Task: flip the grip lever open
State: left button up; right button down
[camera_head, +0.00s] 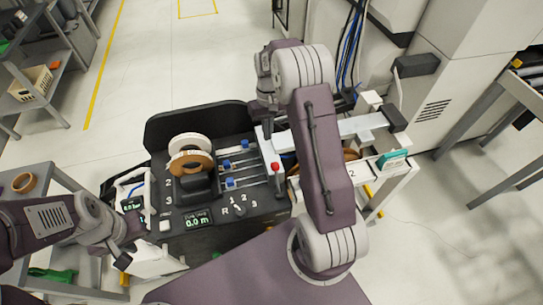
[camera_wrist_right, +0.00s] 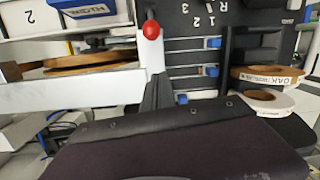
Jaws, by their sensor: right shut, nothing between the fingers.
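A lever with a red ball knob (camera_head: 275,167) stands at the right edge of the dark control panel, beside a pale rail; it may be the grip lever. The red knob (camera_wrist_right: 152,30) also shows upright in the right wrist view, just beyond the dark fingers. My right gripper (camera_head: 266,108) hangs above the rail, beyond the knob in the head view. Its fingers (camera_wrist_right: 158,90) are shut and empty, apart from the knob. My left gripper (camera_head: 123,260) is at the lower left, away from the lever; its jaw opening cannot be made out.
Blue-tabbed slides (camera_head: 229,164) and edge-band rolls (camera_head: 190,158) are left of the lever. A numbered selector (camera_head: 238,209) and display (camera_head: 197,222) sit nearer. My right forearm covers part of the rail's right side. A small trolley (camera_head: 35,178) stands at left.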

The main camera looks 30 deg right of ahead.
aim_at(270, 163)
jog(key=f, duration=0.3)
jog(key=f+p, duration=0.1)
jog(key=f, duration=0.2)
jog(key=s+a+f, duration=0.1)
jog(key=f, duration=0.3)
jog(key=shift+s, duration=0.1)
jog(key=shift+s+r+p, duration=0.8)
jog(key=shift+s+p, duration=0.2)
jog(key=shift+s, duration=0.15)
jog(key=shift+s+r, duration=0.15)
jog(key=shift+s, duration=0.55)
jog(key=shift+w, duration=0.15)
